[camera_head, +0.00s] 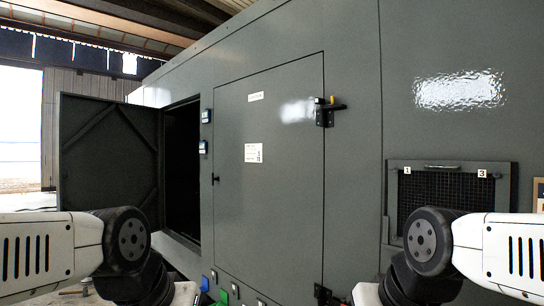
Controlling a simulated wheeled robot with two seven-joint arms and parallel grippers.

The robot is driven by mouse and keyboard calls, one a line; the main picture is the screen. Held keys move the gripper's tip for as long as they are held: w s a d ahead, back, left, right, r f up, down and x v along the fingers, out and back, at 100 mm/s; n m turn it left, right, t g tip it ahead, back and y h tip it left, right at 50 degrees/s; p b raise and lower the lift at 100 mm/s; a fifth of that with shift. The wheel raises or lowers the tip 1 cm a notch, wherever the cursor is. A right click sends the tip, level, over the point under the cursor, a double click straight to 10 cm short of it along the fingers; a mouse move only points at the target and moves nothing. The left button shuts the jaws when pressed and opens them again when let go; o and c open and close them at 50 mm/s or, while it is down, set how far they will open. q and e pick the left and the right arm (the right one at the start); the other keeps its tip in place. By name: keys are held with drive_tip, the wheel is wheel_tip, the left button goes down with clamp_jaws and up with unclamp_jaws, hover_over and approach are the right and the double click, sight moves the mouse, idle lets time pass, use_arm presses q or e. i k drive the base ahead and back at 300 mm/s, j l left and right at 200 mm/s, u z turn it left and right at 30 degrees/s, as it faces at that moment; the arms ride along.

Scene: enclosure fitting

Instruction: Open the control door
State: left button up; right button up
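A large grey enclosure (350,60) fills most of the view. A closed grey door (290,215) sits in its middle, with a white label (254,153) and a small black knob (215,179) at its left edge. A black latch or hinge (326,112) with a yellow tip is at its upper right. To the left, another door (107,160) stands swung open beside a dark opening (182,165). Which of these is the control door I cannot tell. Both my arms show at the lower left and lower right, but neither gripper is in view.
A framed mesh panel (445,192) with tags 1 and 3 is at the right, partly behind my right arm. Blue-white devices (204,147) sit between the doors. Green and blue items (224,296) are low in front. A bright building opening (18,120) is at far left.

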sight(269, 138)
drive_tip(key=j, duration=0.5)
drive_tip(key=i+j+u, duration=0.1)
drive_tip(key=i+j, duration=1.5)
drive_tip(key=i, duration=0.3)
drive_tip(key=j+u, duration=0.05)
